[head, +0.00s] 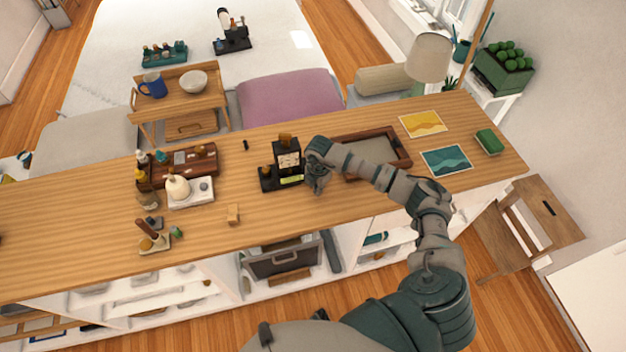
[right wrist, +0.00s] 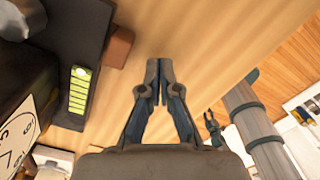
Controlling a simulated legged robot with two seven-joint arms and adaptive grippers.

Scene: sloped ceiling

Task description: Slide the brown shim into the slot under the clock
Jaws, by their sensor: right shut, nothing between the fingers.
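The clock (head: 287,158) is a dark block with a white face, standing near the middle of the counter. Its dark base carries a yellow-green strip (right wrist: 80,88). In the right wrist view, part of the clock face (right wrist: 17,135) shows at the left. A brown block (right wrist: 118,46), which looks like the shim, sits against the base's side; I cannot tell how far it is in the slot. My right gripper (head: 318,190) is just right of the clock; its fingers (right wrist: 160,68) are together and empty, apart from the brown block. My left gripper is not seen.
A brown-framed tray (head: 403,160) lies right of the gripper. A small wooden block (head: 233,214) and a white tray with a bottle (head: 178,187) stand to the left. The counter's front strip below the clock is mostly clear.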

